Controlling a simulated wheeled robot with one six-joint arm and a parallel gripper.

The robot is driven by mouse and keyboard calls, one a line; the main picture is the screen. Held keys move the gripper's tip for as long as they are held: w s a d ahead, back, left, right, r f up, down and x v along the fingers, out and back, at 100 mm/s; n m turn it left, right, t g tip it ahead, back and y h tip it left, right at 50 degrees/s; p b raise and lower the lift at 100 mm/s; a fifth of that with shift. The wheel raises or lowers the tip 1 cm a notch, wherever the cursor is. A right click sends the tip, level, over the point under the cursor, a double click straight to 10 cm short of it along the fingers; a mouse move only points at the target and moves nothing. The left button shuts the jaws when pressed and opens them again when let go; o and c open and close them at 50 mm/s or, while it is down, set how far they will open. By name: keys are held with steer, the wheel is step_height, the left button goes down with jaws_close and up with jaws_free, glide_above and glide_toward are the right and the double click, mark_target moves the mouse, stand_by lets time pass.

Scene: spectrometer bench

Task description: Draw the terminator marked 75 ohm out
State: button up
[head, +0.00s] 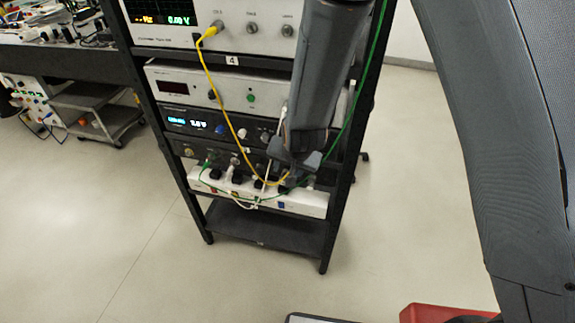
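My gripper (291,168) reaches down in front of the rack's lower right, at the height of a dark connector panel (190,150) and just above a white power strip (315,203). Its fingertips are small and dark against the plugs and cables, so I cannot tell whether they are apart or closed on anything. I cannot pick out a terminator or read any 75 ohm marking. My gripper and forearm hide the right part of the dark panel.
A yellow cable (222,95) and a green cable (374,50) run down close to my gripper. Black plugs crowd the power strip. The black rack (348,150) holds several instruments. A trolley (95,105) stands left; the floor (130,220) is clear. Something red (425,312) shows at bottom right.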

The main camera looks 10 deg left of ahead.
mark_target(284, 177)
steer(key=shift+p+x, duration=0.65)
steer(key=shift+x, duration=2.55)
jaws_close()
